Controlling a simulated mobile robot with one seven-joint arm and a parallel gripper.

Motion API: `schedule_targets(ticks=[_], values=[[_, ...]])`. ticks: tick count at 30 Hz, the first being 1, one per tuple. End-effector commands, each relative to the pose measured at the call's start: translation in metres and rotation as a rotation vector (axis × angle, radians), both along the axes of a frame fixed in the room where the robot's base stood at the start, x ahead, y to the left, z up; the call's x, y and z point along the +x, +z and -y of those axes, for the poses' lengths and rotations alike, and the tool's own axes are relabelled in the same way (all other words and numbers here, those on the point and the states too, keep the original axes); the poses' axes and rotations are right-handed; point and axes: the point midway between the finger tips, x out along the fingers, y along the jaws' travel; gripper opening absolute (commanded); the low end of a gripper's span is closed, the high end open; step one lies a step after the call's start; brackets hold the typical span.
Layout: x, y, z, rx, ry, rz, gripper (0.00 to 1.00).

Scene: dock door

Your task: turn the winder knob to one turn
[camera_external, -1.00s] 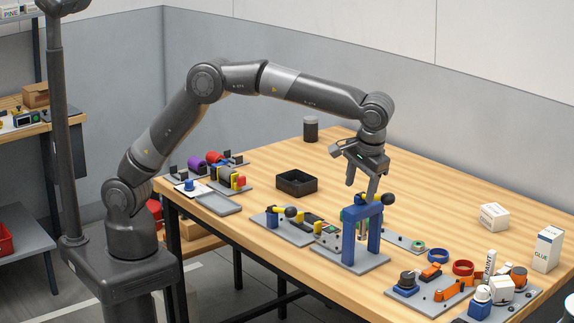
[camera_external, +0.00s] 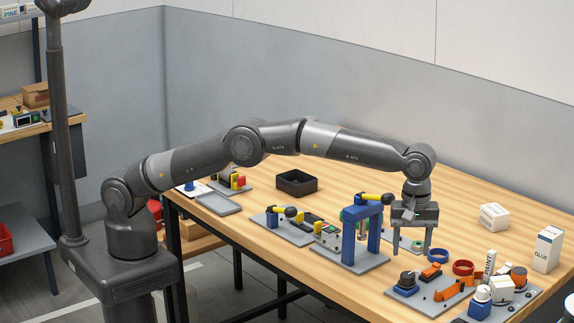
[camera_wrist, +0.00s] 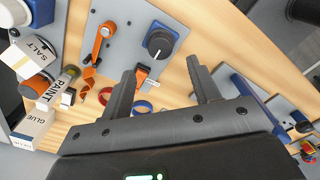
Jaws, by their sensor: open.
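The winder knob appears to be the black round knob (camera_external: 407,278) on a blue base, at the left end of a grey plate (camera_external: 430,305) near the table's front edge. In the wrist view the black knob (camera_wrist: 160,43) shows a white line on its top. My gripper (camera_external: 412,248) is open and empty, fingers pointing down, above and behind the knob and apart from it. In the wrist view its fingertips (camera_wrist: 165,68) are spread, with the knob beyond them. An orange arm (camera_external: 454,289) sits on the same plate; the wrist view shows it too (camera_wrist: 103,38).
A blue frame with a yellow lever (camera_external: 361,230) stands close left of my gripper. Blue (camera_external: 438,256) and red (camera_external: 463,268) rings lie behind the plate. The back right table is mostly clear.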

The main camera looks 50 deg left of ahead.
Motion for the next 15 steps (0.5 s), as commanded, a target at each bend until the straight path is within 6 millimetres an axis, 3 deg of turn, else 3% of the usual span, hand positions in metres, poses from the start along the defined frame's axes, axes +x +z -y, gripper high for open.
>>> schedule_targets(ticks=[6,15], values=[[0.0,-0.044,-0.001,0.004,-0.001,-0.002,0.56],[0.0,-0.07,-0.001,0.002,-0.001,-0.001,0.56]])
